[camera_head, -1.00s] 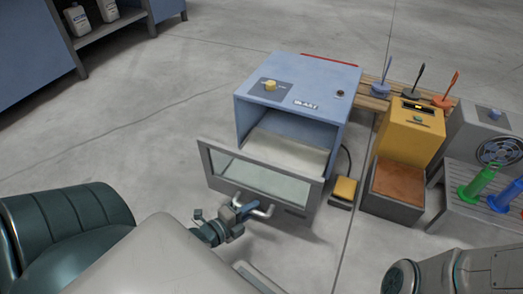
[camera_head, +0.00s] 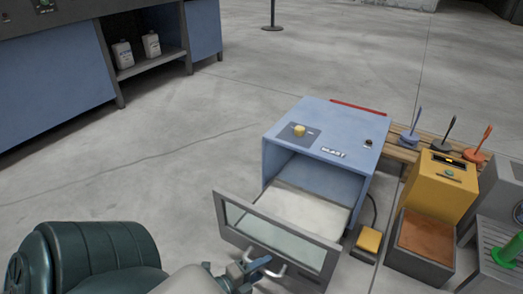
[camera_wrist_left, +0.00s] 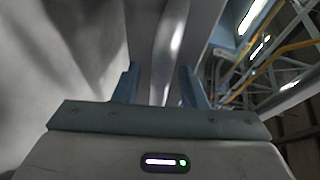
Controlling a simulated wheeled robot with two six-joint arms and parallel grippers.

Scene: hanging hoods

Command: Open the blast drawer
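The blast drawer (camera_head: 222,213) is a grey-framed front with a glass pane, pulled well out of the blue blast cabinet (camera_head: 325,125). Its pale inside floor (camera_head: 305,208) shows. A metal bar handle (camera_head: 282,271) sits on the drawer front. My left gripper (camera_head: 262,268) is at the handle, at the bottom of the head view. In the left wrist view its two fingers (camera_wrist_left: 160,88) stand either side of the shiny handle bar (camera_wrist_left: 168,45) and appear closed on it. The exact contact is hard to see. My right gripper is out of view.
A yellow box (camera_head: 443,185) with a brown-topped bin stands right of the cabinet, with a small yellow pedal (camera_head: 369,240) between. A wooden bench (camera_head: 402,150) holds coloured tools. A blue workbench (camera_head: 55,90) is at the far left. Floor left of the drawer is clear.

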